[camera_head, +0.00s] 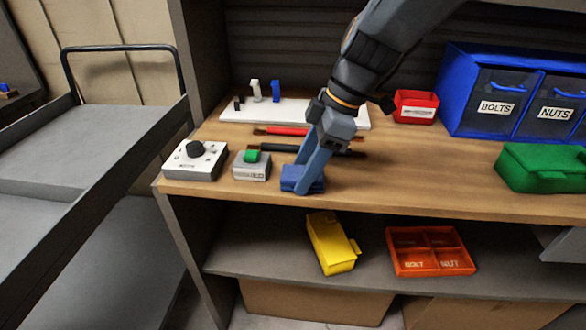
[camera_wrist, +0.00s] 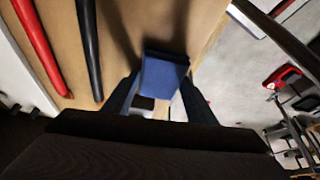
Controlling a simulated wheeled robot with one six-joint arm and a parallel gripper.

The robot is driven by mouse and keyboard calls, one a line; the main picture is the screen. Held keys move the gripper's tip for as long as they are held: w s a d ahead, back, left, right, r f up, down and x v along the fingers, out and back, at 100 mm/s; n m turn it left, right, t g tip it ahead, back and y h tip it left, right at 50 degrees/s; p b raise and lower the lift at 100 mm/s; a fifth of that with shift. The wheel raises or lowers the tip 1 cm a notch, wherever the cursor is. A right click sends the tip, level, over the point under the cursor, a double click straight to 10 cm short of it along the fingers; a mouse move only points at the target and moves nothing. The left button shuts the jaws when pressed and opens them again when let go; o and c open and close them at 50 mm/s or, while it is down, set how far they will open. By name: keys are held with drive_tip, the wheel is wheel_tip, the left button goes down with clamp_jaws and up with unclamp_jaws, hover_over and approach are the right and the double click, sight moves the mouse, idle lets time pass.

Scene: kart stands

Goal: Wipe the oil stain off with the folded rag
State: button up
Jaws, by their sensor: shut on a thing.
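The folded rag (camera_head: 290,181) is a small blue block shape at the front edge of the wooden worktop (camera_head: 420,185). My gripper (camera_head: 304,186) points down and is shut on the rag. In the wrist view the rag (camera_wrist: 163,78) lies between the two fingers (camera_wrist: 160,98), low over or on the wood near the edge; I cannot tell if it touches. I make out no clear oil stain; a small dark patch shows between the fingers in the wrist view, but I cannot tell what it is. The rag, fingers and their shadows may hide the stain.
A grey box with a green button (camera_head: 252,166) and a white box with a black knob (camera_head: 195,160) stand left of the rag. Red (camera_head: 280,131) and black (camera_head: 290,149) rods lie behind. A green case (camera_head: 545,168) is right; clear wood lies between.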

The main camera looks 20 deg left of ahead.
sight(323, 174)
drive_tip(key=shift+w+d+f+b, duration=0.1)
drive_tip(key=shift+w+d+b, duration=0.1)
drive_tip(key=shift+d, duration=0.45)
drive_tip(key=shift+w+d+f+b, duration=0.1)
drive_tip(key=shift+d+b, duration=0.15)
drive_tip(key=shift+d, duration=0.35)
drive_tip(key=shift+w+d+b, duration=0.15)
drive_tip(key=shift+d+b, duration=0.05)
drive_tip(key=shift+d, duration=0.45)
drive_tip(key=shift+w+d+r+b, duration=0.1)
drive_tip(key=shift+w+d+b, duration=0.15)
drive_tip(key=shift+d, duration=0.7)
drive_tip(key=shift+w+d+b, duration=0.1)
drive_tip(key=shift+w+d, duration=0.1)
drive_tip(key=shift+d, duration=0.7)
drive_tip(key=shift+r, duration=0.1)
drive_tip(key=shift+r+p, duration=1.95)
drive_tip(key=shift+r, duration=1)
drive_tip(key=shift+r, duration=0.1)
wheel_tip(323, 174, up, 3)
drive_tip(key=shift+f+p, duration=0.1)
drive_tip(key=shift+p, duration=0.85)
